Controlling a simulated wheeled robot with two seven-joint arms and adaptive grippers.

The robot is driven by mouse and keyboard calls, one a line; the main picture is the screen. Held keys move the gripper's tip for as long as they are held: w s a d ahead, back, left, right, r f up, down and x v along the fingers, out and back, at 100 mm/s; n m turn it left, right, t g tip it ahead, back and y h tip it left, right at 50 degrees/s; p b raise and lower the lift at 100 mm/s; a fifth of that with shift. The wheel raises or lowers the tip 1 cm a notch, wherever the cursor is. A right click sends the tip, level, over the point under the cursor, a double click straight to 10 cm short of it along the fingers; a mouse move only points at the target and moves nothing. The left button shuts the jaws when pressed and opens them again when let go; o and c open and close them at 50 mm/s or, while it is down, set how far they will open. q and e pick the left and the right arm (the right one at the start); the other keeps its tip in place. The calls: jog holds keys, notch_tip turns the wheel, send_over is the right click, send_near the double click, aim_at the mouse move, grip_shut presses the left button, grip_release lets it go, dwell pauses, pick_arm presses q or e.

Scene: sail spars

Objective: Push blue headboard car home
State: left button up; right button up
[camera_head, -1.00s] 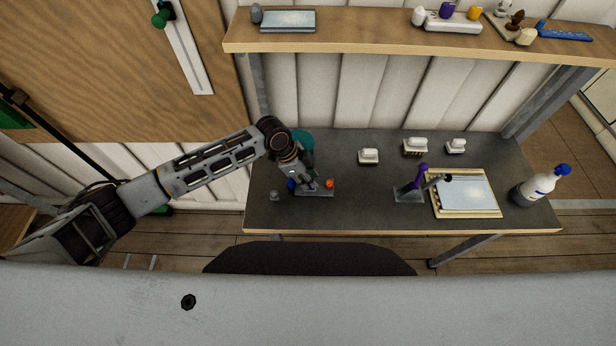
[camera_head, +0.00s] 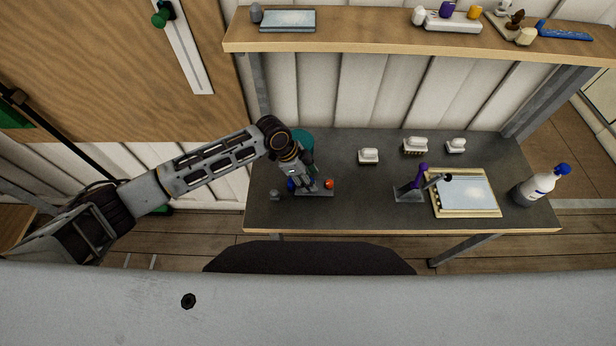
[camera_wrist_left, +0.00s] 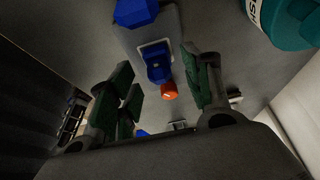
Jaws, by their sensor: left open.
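A small grey plate (camera_head: 318,193) lies on the left part of the dark workbench. In the left wrist view, a blue block (camera_wrist_left: 157,70) that looks like the headboard car sits on this plate by a pale square outline. An orange-red knob (camera_wrist_left: 169,91) is close to the block; it also shows in the head view (camera_head: 329,184). A larger blue piece (camera_wrist_left: 136,11) is at the plate's other end. My left gripper (camera_head: 312,187) is open over the plate, with its green-padded fingers on either side of the block. I cannot tell whether they touch it. My right gripper is out of view.
A teal container (camera_head: 304,140) stands just behind my left gripper. Several white brushes lie toward the back, including one (camera_head: 368,157) near the middle. A purple-handled clamp (camera_head: 421,176), a framed panel (camera_head: 466,212) and a white bottle (camera_head: 537,187) are to the right.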

pick_arm(q)
jog(key=shift+r+p, duration=0.95)
jog(key=shift+r, duration=2.5)
jog(key=shift+s+f, duration=0.1)
